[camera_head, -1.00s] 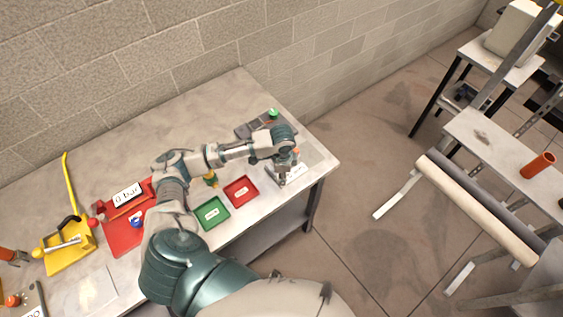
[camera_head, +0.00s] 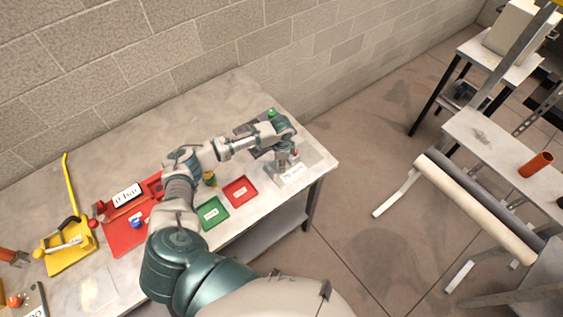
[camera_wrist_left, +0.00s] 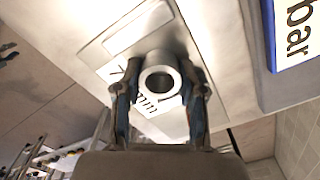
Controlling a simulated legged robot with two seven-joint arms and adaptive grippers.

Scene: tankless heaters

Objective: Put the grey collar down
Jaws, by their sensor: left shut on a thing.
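The grey collar (camera_wrist_left: 160,78) is a short ring with a round hole, seen end-on in the left wrist view. My left gripper (camera_wrist_left: 159,90) is shut on it, one finger on each side. Behind the collar in that view is a pale plate (camera_wrist_left: 128,32) with outlined shapes and dark marks. In the head view my left gripper (camera_head: 284,163) is low over the right end of the table, by a white label card (camera_head: 293,173). The collar is too small and covered to make out there, and I cannot tell whether it touches the plate.
A red tray (camera_head: 254,199) and a green tray (camera_head: 202,227) lie left of the gripper. The table's right edge is close.

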